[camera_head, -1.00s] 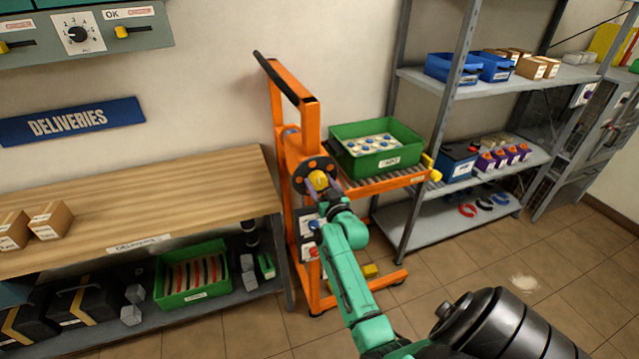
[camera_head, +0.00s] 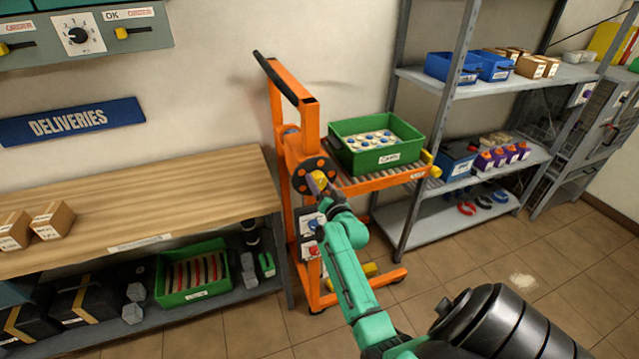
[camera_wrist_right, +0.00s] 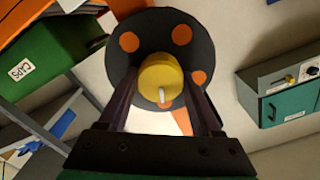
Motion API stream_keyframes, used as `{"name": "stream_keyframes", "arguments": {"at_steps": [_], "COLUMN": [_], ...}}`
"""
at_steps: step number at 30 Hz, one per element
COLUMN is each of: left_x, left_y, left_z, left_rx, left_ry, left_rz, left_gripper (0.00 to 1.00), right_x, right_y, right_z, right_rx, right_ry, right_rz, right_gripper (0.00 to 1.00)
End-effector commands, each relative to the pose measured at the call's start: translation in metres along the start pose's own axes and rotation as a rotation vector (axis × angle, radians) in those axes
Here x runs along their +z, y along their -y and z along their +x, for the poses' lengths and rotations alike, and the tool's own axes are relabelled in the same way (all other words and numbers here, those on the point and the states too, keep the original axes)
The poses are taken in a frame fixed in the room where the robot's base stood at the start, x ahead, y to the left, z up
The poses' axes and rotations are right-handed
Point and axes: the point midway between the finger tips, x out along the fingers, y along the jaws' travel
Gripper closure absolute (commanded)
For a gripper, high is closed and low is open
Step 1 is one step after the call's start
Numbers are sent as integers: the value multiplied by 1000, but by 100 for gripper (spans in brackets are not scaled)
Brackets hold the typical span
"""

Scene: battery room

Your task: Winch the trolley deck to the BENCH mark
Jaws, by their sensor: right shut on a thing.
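The orange trolley (camera_head: 309,110) stands between the wooden bench and the shelving. Its roller deck (camera_head: 380,181) sticks out to the right and carries a green crate (camera_head: 378,158) of white and blue items. The black winch disc with orange spots (camera_head: 301,176) is on the trolley's near side; it also shows in the right wrist view (camera_wrist_right: 149,40). My right gripper (camera_head: 320,184) is shut on the disc's yellow knob (camera_wrist_right: 160,76), a finger on each side. The BENCH mark cannot be made out. My left gripper is not in view.
The wooden bench (camera_head: 150,195) is at the left, with a green bin (camera_head: 193,272) below. Grey shelving (camera_head: 478,85) with blue bins stands close behind the deck at the right.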

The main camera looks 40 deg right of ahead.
Motion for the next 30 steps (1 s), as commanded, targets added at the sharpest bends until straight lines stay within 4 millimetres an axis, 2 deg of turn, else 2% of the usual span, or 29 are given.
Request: {"name": "stream_keyframes", "arguments": {"at_steps": [10,11,12,13,23,26,30], "left_x": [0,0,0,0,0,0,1], "left_y": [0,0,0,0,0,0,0], "left_z": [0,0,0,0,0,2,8], "left_rx": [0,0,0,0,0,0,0], "left_ry": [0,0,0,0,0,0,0], "left_rz": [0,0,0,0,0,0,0], "left_gripper": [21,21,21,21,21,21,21], "right_x": [1,1,1,1,1,3,4], "right_y": [0,0,0,0,0,-1,-2], "right_z": [0,0,0,0,-2,-11,-40], "right_rx": [1,1,1,1,0,0,2], "right_ry": [3,3,3,3,2,2,4], "right_rz": [2,2,2,2,1,2,1], "right_gripper": [90,23,8,4,4,4,4]}}
